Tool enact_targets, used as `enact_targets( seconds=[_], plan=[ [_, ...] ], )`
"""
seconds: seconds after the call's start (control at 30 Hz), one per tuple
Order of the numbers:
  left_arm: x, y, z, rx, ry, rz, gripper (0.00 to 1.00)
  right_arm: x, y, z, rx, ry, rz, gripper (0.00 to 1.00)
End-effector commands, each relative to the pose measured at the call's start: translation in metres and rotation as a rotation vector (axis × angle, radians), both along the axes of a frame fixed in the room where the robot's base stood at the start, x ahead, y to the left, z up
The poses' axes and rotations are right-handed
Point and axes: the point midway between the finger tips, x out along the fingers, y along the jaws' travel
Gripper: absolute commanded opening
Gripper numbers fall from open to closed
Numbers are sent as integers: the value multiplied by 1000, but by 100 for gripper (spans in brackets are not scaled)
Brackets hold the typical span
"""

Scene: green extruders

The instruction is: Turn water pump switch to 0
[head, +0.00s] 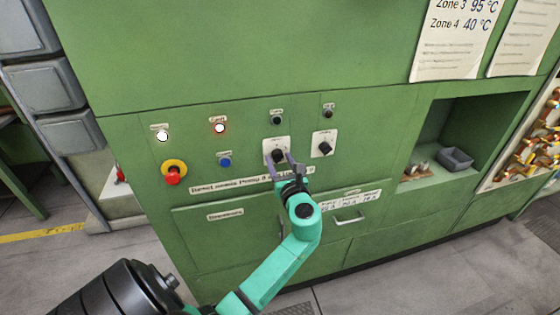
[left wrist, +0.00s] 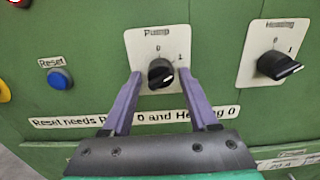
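The pump switch (left wrist: 161,74) is a black rotary knob on a white plate labelled Pump, with 0 at upper left and 1 at upper right. It also shows on the green panel in the head view (head: 277,155). Its ridge looks turned sideways toward the right, not clearly at the 0 mark. My left gripper (left wrist: 160,78) is open, with one purple finger at each side of the knob; gaps seem to remain, and contact cannot be told. In the head view, the left gripper (head: 285,163) partly covers the switch. My right gripper is not in view.
The heating switch (left wrist: 279,65) is close on the right, its handle pointing right. A blue reset button (left wrist: 60,79) is to the left. A red emergency button (head: 173,175) and two lit lamps are farther left. A recess with a grey box (head: 456,159) is at right.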

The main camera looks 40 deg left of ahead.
Motion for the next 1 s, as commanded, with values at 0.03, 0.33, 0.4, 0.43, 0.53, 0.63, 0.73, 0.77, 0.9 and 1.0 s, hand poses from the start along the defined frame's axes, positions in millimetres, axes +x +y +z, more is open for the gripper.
enact_targets(
  seconds=[0.03,0.33,0.4,0.43,0.53,0.63,0.73,0.77,0.9,1.0],
  plan=[
    [0,0,0,0,0,0,36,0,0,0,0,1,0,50],
    [0,-1,0,-2,-3,-1,0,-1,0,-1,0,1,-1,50],
    [0,-1,-1,-7,-11,-1,0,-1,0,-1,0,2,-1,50],
    [0,-1,-1,-10,-15,-1,0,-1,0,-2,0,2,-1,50],
    [0,-1,-1,-28,-39,0,0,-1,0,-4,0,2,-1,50],
    [0,-1,-2,-54,-77,0,0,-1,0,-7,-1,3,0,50],
    [0,-1,-2,-89,-128,0,0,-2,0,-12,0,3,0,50],
    [0,-1,-2,-102,-147,0,0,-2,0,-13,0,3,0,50],
    [0,-1,-3,-168,-242,0,0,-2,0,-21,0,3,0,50],
    [0,-1,-4,-222,-320,0,0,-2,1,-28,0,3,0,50]
  ],
)
